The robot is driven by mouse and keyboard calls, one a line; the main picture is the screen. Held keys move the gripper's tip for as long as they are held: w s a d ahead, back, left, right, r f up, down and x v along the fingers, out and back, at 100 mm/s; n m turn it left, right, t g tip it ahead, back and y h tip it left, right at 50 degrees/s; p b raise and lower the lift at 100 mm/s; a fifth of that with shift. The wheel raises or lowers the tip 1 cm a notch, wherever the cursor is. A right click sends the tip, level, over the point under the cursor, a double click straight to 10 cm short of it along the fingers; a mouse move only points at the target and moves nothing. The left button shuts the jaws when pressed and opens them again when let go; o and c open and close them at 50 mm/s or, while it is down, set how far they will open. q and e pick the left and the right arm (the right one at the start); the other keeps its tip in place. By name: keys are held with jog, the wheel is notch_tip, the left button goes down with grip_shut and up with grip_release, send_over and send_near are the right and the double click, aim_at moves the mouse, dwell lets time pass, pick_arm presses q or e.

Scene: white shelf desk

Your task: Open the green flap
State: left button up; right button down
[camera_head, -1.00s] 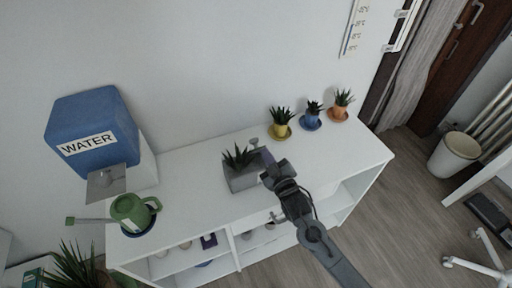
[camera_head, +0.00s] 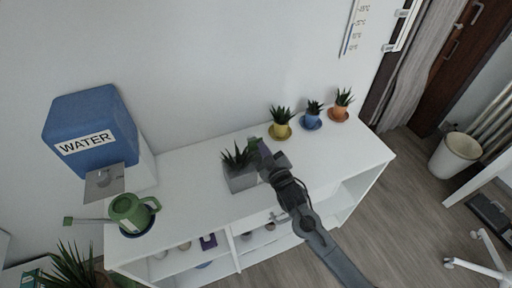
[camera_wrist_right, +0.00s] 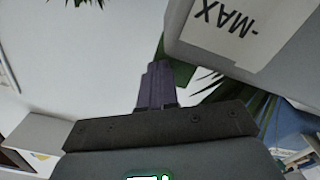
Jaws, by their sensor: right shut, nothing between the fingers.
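The grey planter box (camera_head: 240,181) with a spiky plant stands at the middle of the shelf top. In the right wrist view it fills the upper right, with a "MAX" label (camera_wrist_right: 222,30). The green flap (camera_head: 254,144) shows at the planter's right end. In the right wrist view a dark green patch of it (camera_wrist_right: 182,70) shows beside the fingers. My right gripper (camera_head: 264,147) is shut and empty, its purple fingertips close against the flap; whether they touch is unclear. The fingertips (camera_wrist_right: 157,72) also show in the right wrist view. My left gripper is not in view.
A green watering can (camera_head: 130,211) sits on a blue saucer at the left, by the blue water tank (camera_head: 85,130). Yellow (camera_head: 281,131), blue (camera_head: 312,121) and orange (camera_head: 339,115) pots stand at the back right. The white shelf top (camera_head: 188,196) is clear left of the planter.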

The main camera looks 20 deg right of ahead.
jog(key=shift+w, duration=0.2)
jog(key=shift+s, duration=0.15)
jog(key=shift+s+d+r+p, duration=0.1)
jog(key=shift+s+p, duration=0.35)
jog(key=shift+p, duration=0.1)
jog(key=s+p, duration=0.4)
jog(key=s, duration=0.3)
jog(key=shift+d+p, duration=0.35)
jog(key=shift+d, duration=0.05)
